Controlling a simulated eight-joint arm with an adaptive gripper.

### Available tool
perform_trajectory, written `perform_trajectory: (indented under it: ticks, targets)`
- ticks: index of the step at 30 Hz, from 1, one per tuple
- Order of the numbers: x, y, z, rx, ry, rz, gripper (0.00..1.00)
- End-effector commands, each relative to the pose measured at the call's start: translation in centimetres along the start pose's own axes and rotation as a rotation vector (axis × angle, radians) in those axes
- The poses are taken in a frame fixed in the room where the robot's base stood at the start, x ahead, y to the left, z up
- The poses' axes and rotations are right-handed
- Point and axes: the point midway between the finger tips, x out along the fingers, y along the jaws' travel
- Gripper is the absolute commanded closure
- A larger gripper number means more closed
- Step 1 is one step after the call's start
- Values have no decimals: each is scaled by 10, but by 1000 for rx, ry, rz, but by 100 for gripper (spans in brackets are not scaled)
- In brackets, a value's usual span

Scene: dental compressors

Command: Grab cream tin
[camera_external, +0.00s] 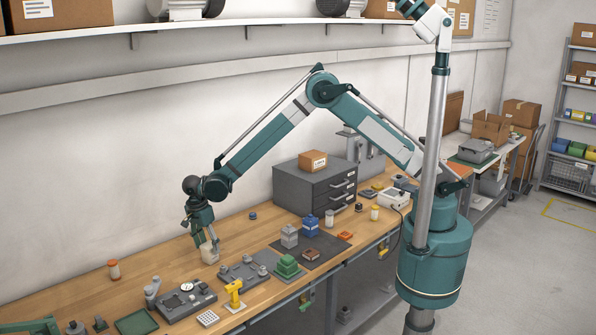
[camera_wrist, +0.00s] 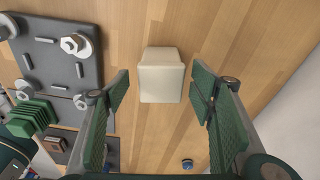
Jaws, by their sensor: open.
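The cream tin (camera_external: 209,252) stands on the wooden workbench below my gripper. In the wrist view the cream tin (camera_wrist: 161,76) is a pale, box-like shape with rounded edges, at the upper middle. My gripper (camera_external: 206,240) points down at it from above. In the wrist view my gripper (camera_wrist: 160,90) is open, with one green-padded finger to the left of the tin and one to the right. Clear gaps show between the tin and both fingers in that view. In the external view the fingers hide part of the tin's upper side.
A grey fixture plate (camera_external: 187,299) with metal parts lies in front of the tin, and another plate (camera_external: 246,272) lies to its right. A grey drawer cabinet (camera_external: 314,184) stands at the back right. Bare wood surrounds the tin.

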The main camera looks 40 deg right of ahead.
Motion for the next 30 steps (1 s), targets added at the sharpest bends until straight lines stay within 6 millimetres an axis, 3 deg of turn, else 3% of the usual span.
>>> perform_trajectory:
  ticks: [13, 30]
  targets:
    - [38, -2, 0, 0, 0, 0, 45]
    - [40, -2, 0, 0, 0, 0, 45]
